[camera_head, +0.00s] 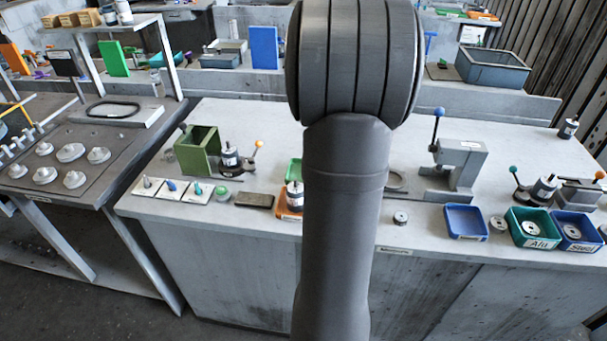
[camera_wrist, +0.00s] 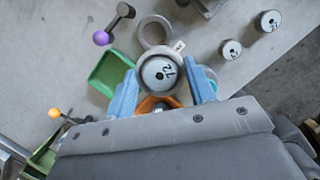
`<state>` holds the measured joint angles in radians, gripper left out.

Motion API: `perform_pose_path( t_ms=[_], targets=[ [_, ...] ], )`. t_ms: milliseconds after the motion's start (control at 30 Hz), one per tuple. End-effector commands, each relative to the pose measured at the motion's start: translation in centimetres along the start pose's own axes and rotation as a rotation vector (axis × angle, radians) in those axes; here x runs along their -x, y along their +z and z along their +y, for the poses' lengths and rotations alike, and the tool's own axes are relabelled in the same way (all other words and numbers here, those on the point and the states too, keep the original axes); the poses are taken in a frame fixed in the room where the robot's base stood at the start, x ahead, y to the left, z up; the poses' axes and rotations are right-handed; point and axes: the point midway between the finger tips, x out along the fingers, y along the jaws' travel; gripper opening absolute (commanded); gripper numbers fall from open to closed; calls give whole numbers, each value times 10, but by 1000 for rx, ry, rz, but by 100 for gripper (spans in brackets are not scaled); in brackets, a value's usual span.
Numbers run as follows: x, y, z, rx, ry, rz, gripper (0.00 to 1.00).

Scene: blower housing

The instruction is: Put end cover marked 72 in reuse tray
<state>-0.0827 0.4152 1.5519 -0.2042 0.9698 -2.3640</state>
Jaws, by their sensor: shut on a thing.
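The round, pale grey end cover marked 72 (camera_wrist: 158,75) is between the blue fingers of my gripper (camera_wrist: 163,82) in the wrist view. My gripper is shut on it, with its marked face toward the camera. The cover is in front of part of an orange tray (camera_wrist: 146,104). A green tray (camera_wrist: 106,72) lies just left of the fingers. My arm hides the gripper in the head view. I cannot read a reuse label on any tray, so I cannot tell which is the reuse tray.
A grey ring (camera_wrist: 143,30) lies beyond the cover. Two small marked round parts (camera_wrist: 231,50) (camera_wrist: 268,21) stand to the right. In the head view, an empty-looking blue tray (camera_head: 465,222) and bins labelled Alu (camera_head: 541,243) and Steel (camera_head: 583,246) stand at right.

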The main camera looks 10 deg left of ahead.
Motion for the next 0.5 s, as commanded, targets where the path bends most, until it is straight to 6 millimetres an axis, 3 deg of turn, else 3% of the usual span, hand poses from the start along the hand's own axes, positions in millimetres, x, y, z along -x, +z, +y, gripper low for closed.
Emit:
perform_pose_path(
  t_ms=[500],
  targets=[
    [-50, -42, 96, 14, 1, 1, 26]
  ],
)
